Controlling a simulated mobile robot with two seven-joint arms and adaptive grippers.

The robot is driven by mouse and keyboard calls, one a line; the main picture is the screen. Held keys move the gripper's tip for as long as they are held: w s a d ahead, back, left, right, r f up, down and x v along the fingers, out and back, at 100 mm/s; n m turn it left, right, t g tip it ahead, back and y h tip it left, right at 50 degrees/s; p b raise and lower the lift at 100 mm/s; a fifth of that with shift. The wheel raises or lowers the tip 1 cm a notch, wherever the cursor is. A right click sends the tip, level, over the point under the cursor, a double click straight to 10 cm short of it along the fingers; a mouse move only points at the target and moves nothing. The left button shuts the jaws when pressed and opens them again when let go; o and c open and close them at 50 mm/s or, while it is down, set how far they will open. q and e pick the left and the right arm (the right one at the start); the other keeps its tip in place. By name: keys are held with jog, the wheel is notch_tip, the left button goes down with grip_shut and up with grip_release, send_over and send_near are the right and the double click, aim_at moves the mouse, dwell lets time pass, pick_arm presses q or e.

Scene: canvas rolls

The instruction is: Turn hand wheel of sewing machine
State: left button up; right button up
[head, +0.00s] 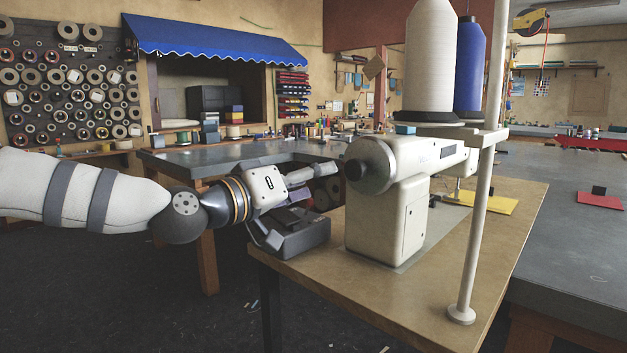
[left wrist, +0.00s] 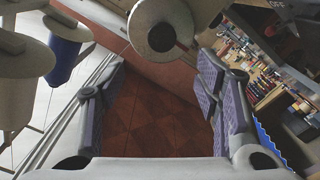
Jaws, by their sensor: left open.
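The white sewing machine (head: 420,160) stands upright on a wooden-topped table. Its round hand wheel (head: 370,160), with a dark hub, is on the end facing my left arm. The wheel also shows in the left wrist view (left wrist: 160,22), at the top, beyond and roughly between the fingertips. My left gripper (head: 312,185) is open and empty, just left of the wheel in the head view. It also shows in the left wrist view (left wrist: 160,78), with its two fingers wide apart. No contact with the wheel is visible. My right gripper is not in view.
A dark grey box (head: 296,236) sits on the table corner (head: 330,275) under my left gripper. A thread stand pole (head: 478,230) rises at right, with white (head: 430,55) and blue (head: 470,65) cones above the machine. A yellow sheet (head: 490,204) lies behind.

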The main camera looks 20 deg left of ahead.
aim_at(352, 171)
pick_arm(q)
jog(key=w+d+n+b, duration=0.1)
jog(key=w+n, duration=0.3)
jog(key=n, duration=0.5)
jog(key=w+d+n+b, duration=0.2)
jog(key=w+n, duration=0.1)
jog(key=n, duration=0.7)
jog(key=w+d+n+b, duration=0.1)
jog(key=w+n, duration=0.3)
jog(key=n, duration=0.6)
jog(key=shift+w+d+f+b, duration=0.2)
jog(key=shift+w+f+b, duration=0.15)
jog(key=shift+b, duration=0.5)
jog(key=shift+w, duration=0.3)
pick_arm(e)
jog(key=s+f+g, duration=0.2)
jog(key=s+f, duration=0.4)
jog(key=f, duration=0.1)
pick_arm(q)
jog(key=shift+c, duration=0.4)
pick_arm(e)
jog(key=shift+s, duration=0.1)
pick_arm(q)
jog(key=c, duration=1.1)
